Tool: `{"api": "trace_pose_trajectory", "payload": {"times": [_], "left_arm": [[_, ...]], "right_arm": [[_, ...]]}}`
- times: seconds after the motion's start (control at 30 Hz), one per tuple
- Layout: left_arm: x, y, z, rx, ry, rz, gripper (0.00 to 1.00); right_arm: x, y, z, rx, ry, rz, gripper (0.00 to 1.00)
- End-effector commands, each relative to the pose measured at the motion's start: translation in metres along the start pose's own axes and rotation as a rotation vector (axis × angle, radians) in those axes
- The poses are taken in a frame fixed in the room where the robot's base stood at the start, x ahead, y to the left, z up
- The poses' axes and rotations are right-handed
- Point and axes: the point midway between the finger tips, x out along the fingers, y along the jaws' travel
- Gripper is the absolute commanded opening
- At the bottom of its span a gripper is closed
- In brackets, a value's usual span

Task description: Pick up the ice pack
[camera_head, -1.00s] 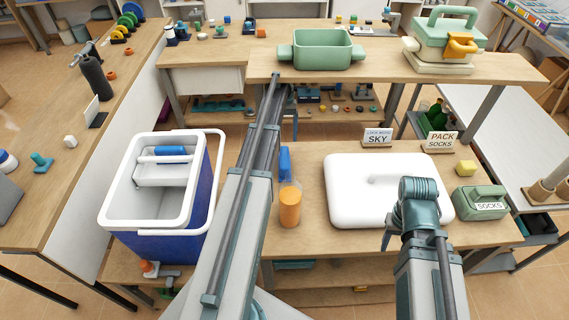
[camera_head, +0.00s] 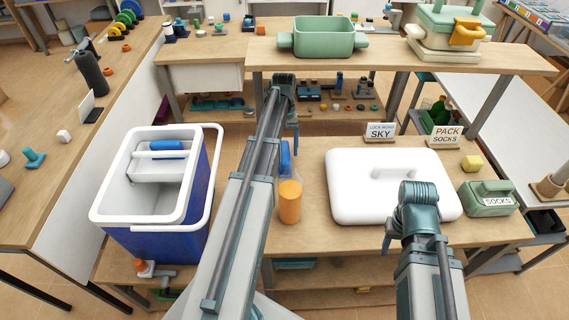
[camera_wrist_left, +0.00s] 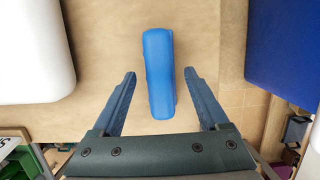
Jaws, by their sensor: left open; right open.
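A blue ice pack (camera_wrist_left: 160,72) lies on the wooden table, upright in the left wrist view between my left gripper's spread fingers. It is clear of both fingers. In the head view a strip of this blue pack (camera_head: 285,160) shows beside my left arm, which hides part of it. My left gripper (camera_wrist_left: 160,90) is open and empty above the table. In the head view its wrist (camera_head: 284,82) is at the table's far side. A similar blue piece (camera_head: 167,145) lies in the cooler's tray. My right gripper (camera_head: 390,240) is over the white lid's near edge, its jaws barely visible.
The blue cooler (camera_head: 180,222) stands open at left. The white lid (camera_head: 345,200) with a handle lies right of the pack. An orange bottle (camera_head: 290,203) stands just in front of the pack.

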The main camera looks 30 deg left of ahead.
Motion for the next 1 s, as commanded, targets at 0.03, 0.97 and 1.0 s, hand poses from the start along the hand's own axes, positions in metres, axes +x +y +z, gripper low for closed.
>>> {"api": "trace_pose_trajectory", "payload": {"times": [0.03, 0.97, 1.0], "left_arm": [[0.0006, 0.0001, 0.0001, 0.000, 0.000, 0.000, 0.78], [0.0041, 0.0000, -0.0012, 0.000, 0.000, 0.000, 0.78], [0.0041, 0.0000, -0.0012, 0.000, 0.000, 0.000, 0.78]], "right_arm": [[0.0005, -0.0001, 0.0000, 0.000, 0.000, 0.000, 0.50], [0.0042, -0.0004, -0.0002, 0.000, 0.000, 0.000, 0.50], [0.0042, -0.0004, -0.0002, 0.000, 0.000, 0.000, 0.50]]}}
